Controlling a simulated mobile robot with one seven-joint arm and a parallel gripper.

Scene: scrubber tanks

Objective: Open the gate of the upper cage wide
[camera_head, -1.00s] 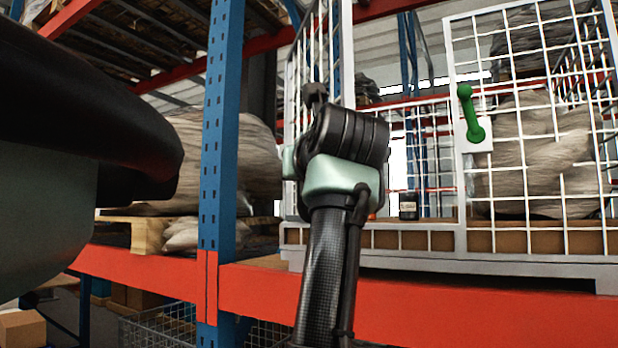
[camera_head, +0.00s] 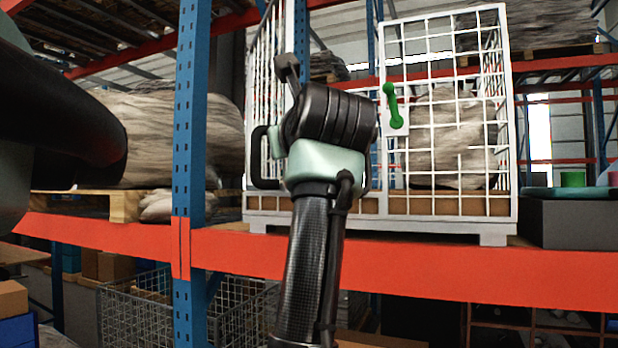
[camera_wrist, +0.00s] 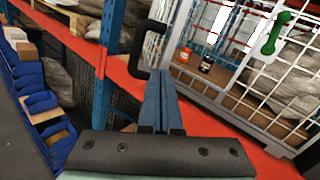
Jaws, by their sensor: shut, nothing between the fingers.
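The upper cage (camera_head: 455,206) is a white wire-mesh box on the red-beamed shelf. A green handle (camera_head: 392,106) sits on a white plate at the left edge of its tall right front panel; this handle also shows at the upper right in the wrist view (camera_wrist: 275,33). A tall mesh panel (camera_head: 266,80) stands at an angle at the cage's left; I cannot tell whether it is the gate or a side wall. A black loop handle (camera_head: 262,180) is beside it. My gripper (camera_wrist: 160,78) is shut and empty, beside and apparently near the black handle (camera_wrist: 136,50), well left of the green one.
A blue upright (camera_head: 190,130) and red beam (camera_head: 420,262) border the cage. Two small containers (camera_wrist: 205,62) stand inside it. A wrapped load on a pallet (camera_head: 110,205) is at left. A dark box (camera_head: 570,224) is at right. Blue bins (camera_wrist: 40,103) and wire baskets are below.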

